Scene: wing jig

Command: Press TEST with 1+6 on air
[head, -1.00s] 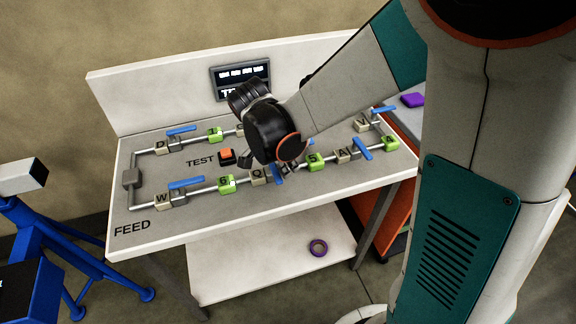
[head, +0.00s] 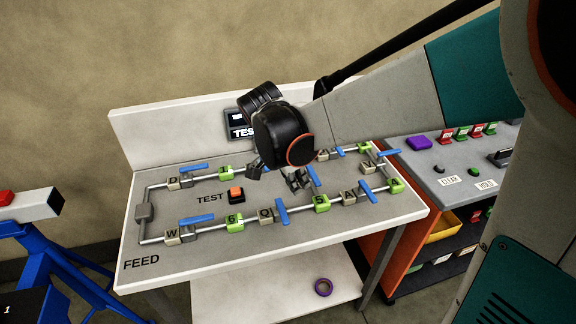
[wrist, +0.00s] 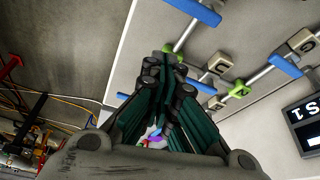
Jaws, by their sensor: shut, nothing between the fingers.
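The TEST button (head: 236,193) is an orange cap on a black box on the board, right of its printed label; nothing touches it. My gripper (head: 296,181) is right of the button over the board, shut and empty. Its closed fingers show in the wrist view (wrist: 166,68). On the lower pipe, the blue levers at W (head: 205,223) lie along the pipe, while those by Q (head: 282,212) and A (head: 365,194) stand across it. The lever at D (head: 194,167) lies along the upper pipe. My gripper hides part of the upper pipe and the display (head: 240,131).
At right stands an orange cart (head: 415,150) with a purple block and labelled buttons. A blue stand (head: 50,240) is at left.

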